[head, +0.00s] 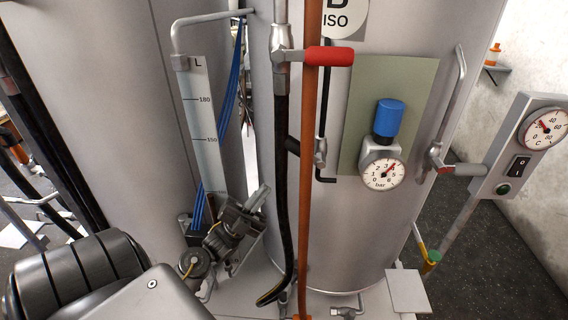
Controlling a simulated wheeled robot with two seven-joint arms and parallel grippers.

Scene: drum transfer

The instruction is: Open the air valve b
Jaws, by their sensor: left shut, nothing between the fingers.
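Tank b (350,245) is a pale metal drum with a round label reading "ISO" at its top. A green-grey panel (415,85) on its front carries a blue knob (390,117) above a round bar gauge (383,173). A small metal valve (320,153) with a black handle sits left of the panel, and another metal fitting (436,158) with a grey lever sits to its right. I cannot tell which is air valve b. My left gripper (258,198) is shut and empty, low and left of the panel, apart from both fittings. My right gripper is not in view.
A red-handled valve (328,56), a black hose (281,170) and an orange upright pipe (308,200) stand between my left gripper and the panel. A level scale (205,130) stands behind the gripper. A switch box with a temperature gauge (543,128) is at the right.

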